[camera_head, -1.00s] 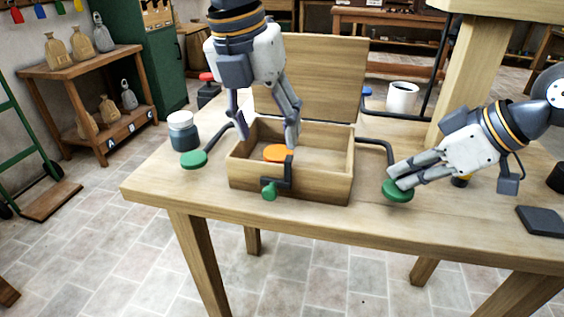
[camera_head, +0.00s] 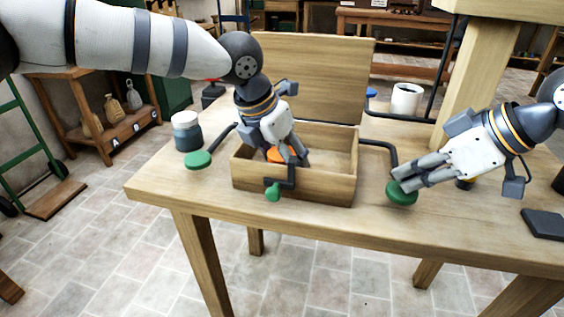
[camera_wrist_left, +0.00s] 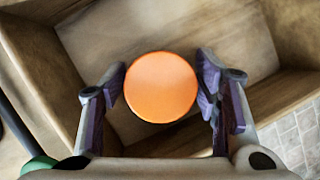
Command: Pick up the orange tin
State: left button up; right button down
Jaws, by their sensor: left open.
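The orange tin (camera_head: 276,154) lies inside an open wooden box (camera_head: 250,182) on the table, partly hidden by my left gripper in the head view. In the left wrist view the tin (camera_wrist_left: 161,87) is a round orange disc between the fingers. My left gripper (camera_head: 290,158) is open, pointing down into the box, with one finger on each side of the tin and small gaps showing. My right gripper (camera_head: 400,179) is at the green knob (camera_head: 402,195) of the box's right-hand bent lever; I cannot tell whether its fingers close on it.
The box's lid (camera_head: 318,78) stands raised at its back. Green knobs also sit at the left (camera_head: 198,160) and front (camera_head: 273,193). A dark jar (camera_head: 187,137) stands left, a white mug (camera_head: 406,99) behind, a dark slab (camera_head: 543,223) right. The table's front strip is clear.

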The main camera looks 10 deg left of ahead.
pick_arm(q)
jog(key=shift+c, duration=0.6)
jog(key=c, duration=0.9)
jog(key=shift+r, duration=0.1)
notch_tip(320, 180, up, 10)
jog(key=shift+f, duration=0.1)
jog(key=s, duration=0.8)
jog(key=s+r, duration=0.1)
jog(key=s, duration=0.4)
